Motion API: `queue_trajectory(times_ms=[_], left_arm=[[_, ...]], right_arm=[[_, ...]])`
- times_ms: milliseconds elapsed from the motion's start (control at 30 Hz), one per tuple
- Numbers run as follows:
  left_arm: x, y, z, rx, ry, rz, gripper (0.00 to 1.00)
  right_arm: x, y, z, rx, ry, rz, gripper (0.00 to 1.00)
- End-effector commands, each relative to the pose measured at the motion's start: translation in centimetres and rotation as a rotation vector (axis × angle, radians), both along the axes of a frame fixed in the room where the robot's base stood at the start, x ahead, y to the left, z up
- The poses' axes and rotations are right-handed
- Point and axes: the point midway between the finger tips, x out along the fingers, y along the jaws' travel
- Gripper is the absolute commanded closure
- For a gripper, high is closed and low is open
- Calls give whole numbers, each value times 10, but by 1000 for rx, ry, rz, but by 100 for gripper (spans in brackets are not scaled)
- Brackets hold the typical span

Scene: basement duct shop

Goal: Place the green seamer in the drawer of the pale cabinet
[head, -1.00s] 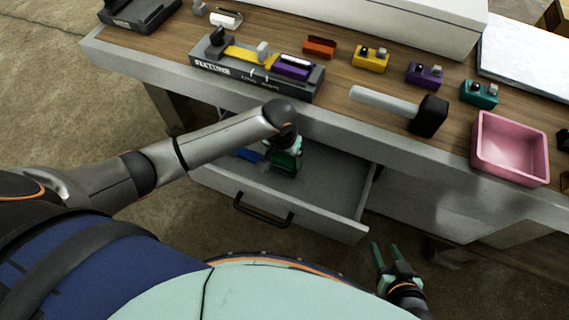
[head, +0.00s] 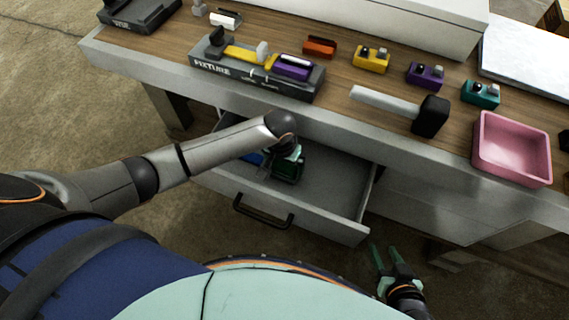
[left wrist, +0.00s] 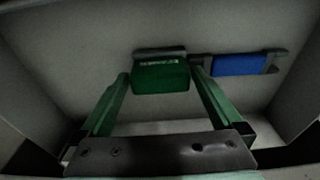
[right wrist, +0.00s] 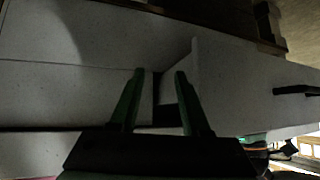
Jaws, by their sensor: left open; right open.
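The green seamer (head: 287,172) is inside the open drawer (head: 325,217) of the pale cabinet. In the left wrist view the green seamer (left wrist: 161,77) appears to lie on the drawer floor, between and just beyond my left fingertips. My left gripper (left wrist: 160,82) is open and points down into the drawer. In the head view my wrist partly hides the seamer and the fingers. My right gripper (head: 384,254) is open and empty, to the right of the drawer front. It also shows in the right wrist view (right wrist: 158,75).
A blue tool (left wrist: 240,64) lies in the drawer beside the seamer. The drawer's right part is bare. The bench above holds a fixture (head: 255,75), a black-headed mallet (head: 430,115), a pink bin (head: 512,150) and several small coloured blocks. The bench edge overhangs the drawer's back.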

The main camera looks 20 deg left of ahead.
Motion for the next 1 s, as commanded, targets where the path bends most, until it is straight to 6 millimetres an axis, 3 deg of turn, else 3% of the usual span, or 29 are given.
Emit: queue_trajectory(times_ms=[600, 1000], left_arm=[[-12, 0, 110, -2, -1, 0, 0], [-14, 1, 121, 0, 0, 1, 0]], right_arm=[[-9, -17, 16, -21, 2, -27, 53], [-12, -18, 13, -22, 7, -34, 53]])
